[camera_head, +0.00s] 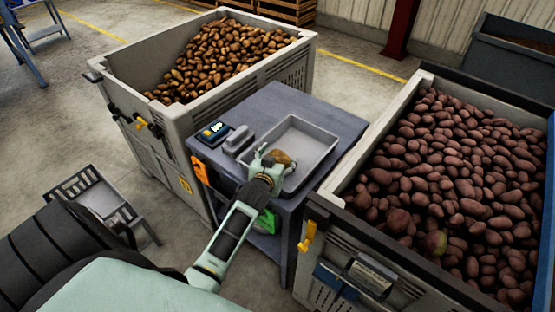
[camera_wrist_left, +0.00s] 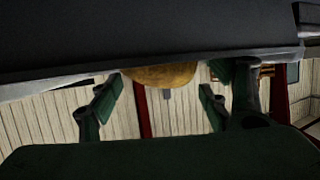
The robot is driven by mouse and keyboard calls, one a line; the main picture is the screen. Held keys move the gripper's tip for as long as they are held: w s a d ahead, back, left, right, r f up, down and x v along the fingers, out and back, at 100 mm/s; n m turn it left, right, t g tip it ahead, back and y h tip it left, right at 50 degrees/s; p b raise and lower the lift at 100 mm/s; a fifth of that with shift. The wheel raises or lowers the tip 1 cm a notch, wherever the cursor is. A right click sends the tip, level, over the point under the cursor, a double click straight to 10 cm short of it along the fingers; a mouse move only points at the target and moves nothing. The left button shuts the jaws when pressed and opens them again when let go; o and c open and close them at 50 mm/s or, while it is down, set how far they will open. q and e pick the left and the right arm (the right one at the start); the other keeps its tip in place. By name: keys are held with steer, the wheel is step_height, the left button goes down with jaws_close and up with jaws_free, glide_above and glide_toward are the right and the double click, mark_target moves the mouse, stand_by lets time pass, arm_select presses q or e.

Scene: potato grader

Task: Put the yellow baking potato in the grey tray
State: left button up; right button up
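The yellow-brown potato (camera_head: 284,160) is in the grey tray (camera_head: 318,137), towards its near left side. My left gripper (camera_head: 266,157) is right beside it at the tray's left part and hides some of it in the head view. In the left wrist view the potato (camera_wrist_left: 160,75) shows between and beyond the two spread fingers (camera_wrist_left: 158,105), with a gap on each side. Its other part is hidden there by a dark surface with a pale edge. The left gripper looks open and empty. My right gripper is not in view.
The tray stands on a grey table (camera_head: 285,97) beside a scale with a lit display (camera_head: 213,132). A crate of brown potatoes (camera_head: 130,65) stands behind left. A crate of reddish potatoes (camera_head: 346,185) stands close on the right. The tray's far right part is empty.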

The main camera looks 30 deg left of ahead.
arm_select(q)
steer(key=shift+s+f, duration=0.3)
steer(key=shift+f, duration=0.45)
steer(key=shift+r, duration=0.35)
steer(key=p+v, duration=0.3)
steer(key=r+p+v, duration=0.1)
steer(key=p+v, duration=0.2)
steer(key=v, duration=0.1)
steer(key=shift+r+p, duration=0.25)
steer(key=shift+p, duration=0.05)
